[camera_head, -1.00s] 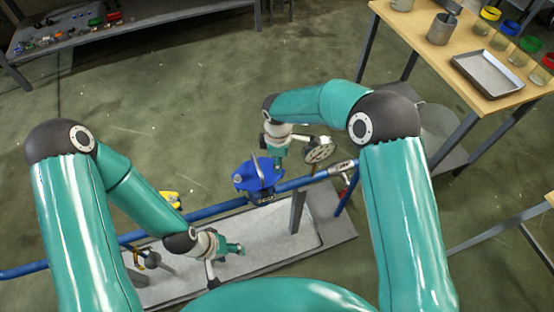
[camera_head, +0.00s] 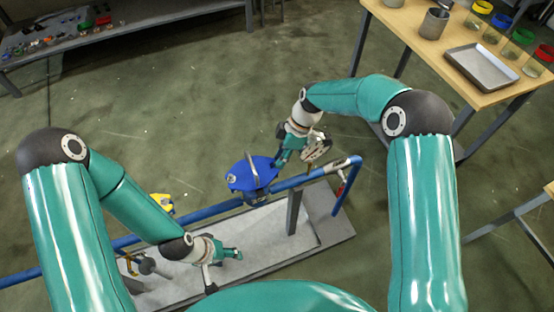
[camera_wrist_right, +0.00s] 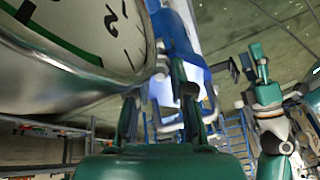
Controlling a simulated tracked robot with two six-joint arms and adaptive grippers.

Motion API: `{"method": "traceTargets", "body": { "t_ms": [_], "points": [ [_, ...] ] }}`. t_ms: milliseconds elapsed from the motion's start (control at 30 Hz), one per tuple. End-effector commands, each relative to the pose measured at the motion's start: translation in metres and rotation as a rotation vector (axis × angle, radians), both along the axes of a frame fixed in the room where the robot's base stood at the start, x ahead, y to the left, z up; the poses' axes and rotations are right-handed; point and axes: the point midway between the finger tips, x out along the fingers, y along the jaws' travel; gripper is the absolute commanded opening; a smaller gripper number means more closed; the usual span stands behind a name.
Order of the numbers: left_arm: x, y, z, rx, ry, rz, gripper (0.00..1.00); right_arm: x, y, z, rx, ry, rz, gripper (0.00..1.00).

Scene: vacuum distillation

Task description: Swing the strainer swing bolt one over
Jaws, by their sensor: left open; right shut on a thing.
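The blue strainer (camera_head: 249,178) sits on the blue pipe in the middle of the head view, with a grey arched handle on top. My right gripper (camera_head: 281,158) is at its right side, reaching down from the upper right. It is shut on a small part at the strainer's edge, likely the swing bolt, which is mostly hidden. In the right wrist view my right gripper's fingers (camera_wrist_right: 160,105) point at the pale and blue parts behind them. My left gripper (camera_head: 236,254) is open and empty above the grey tray, apart from the strainer.
A round dial gauge (camera_wrist_right: 75,50) looms close beside my right fingers; it is partly hidden in the head view. The blue pipe (camera_head: 215,207) runs above a grey tray (camera_head: 265,265). A yellow part (camera_head: 162,202) is on the left. A wooden table (camera_head: 405,40) stands upper right.

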Motion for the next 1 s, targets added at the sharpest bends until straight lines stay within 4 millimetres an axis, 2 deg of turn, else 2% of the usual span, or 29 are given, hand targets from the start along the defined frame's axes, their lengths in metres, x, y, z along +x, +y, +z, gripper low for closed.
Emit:
{"method": "traceTargets", "body": {
  "t_ms": [233, 267, 300, 733, 867, 1000],
  "points": [
    [0.000, 0.000, 0.001, 0.000, 0.000, 0.000, 0.55, -0.001, -0.002, 0.000, -0.004, 0.002, 0.001, 0.00],
    [0.000, 0.000, 0.001, 0.000, 0.000, 0.000, 0.55, -0.001, -0.002, 0.000, -0.004, 0.002, 0.001, 0.27],
    [0.000, 0.000, 0.001, 0.000, 0.000, 0.000, 0.55, -0.001, -0.002, 0.000, -0.004, 0.002, 0.001, 0.34],
    [0.000, 0.000, 0.001, 0.000, -0.001, 0.000, 0.55, 0.001, -0.003, 0.006, -0.003, -0.002, 0.000, 0.35],
    [0.000, 0.000, 0.001, 0.000, 0.000, 0.000, 0.55, 0.004, -0.009, 0.021, -0.002, -0.003, -0.002, 0.35],
    [0.000, 0.000, 0.001, 0.000, 0.000, 0.000, 0.55, 0.007, -0.018, 0.046, -0.003, -0.004, -0.002, 0.35]
  ]
}}
